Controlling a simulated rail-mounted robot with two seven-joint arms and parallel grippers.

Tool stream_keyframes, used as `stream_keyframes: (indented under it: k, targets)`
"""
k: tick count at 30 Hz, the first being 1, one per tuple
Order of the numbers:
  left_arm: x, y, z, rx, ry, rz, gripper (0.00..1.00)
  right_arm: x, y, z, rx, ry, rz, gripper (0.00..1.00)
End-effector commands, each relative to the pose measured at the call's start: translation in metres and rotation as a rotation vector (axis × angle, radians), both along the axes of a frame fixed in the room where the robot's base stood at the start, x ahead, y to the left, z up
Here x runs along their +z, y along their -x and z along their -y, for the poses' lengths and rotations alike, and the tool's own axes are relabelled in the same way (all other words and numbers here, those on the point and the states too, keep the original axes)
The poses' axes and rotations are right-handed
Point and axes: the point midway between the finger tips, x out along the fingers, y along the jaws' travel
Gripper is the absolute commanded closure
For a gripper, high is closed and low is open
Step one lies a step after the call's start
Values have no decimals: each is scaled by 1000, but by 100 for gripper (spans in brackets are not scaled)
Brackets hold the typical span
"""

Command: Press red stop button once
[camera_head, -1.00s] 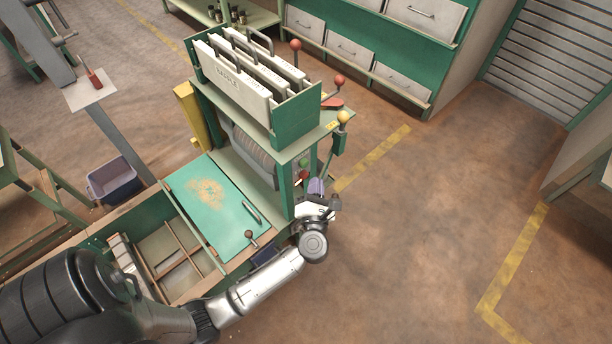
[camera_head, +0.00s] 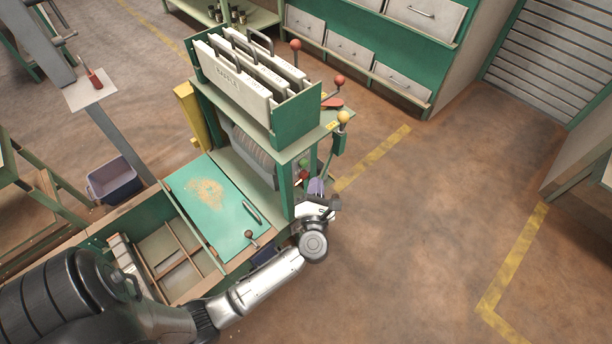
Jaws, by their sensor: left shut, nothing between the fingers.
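The red stop button (camera_head: 303,175) sits on the right side of the green machine (camera_head: 284,190), just below a green button (camera_head: 304,163). My left gripper (camera_head: 313,190) is shut and empty, right beside the red button and slightly below it in the picture. The fingertips are small and partly hidden by the wrist, so I cannot tell whether they touch the button. My right gripper is not in view.
Levers with red knobs (camera_head: 340,81) and a yellow knob (camera_head: 343,117) stick out above the buttons. A green lid (camera_head: 212,205) lies left of my forearm. The floor (camera_head: 420,230) to the right is clear.

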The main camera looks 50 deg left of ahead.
Motion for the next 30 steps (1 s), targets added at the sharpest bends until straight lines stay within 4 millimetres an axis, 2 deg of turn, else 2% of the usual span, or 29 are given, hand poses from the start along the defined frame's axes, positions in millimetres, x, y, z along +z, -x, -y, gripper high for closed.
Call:
stream_keyframes:
  k: [30]
  targets:
    - [0,0,-9,0,0,0,100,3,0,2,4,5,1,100]
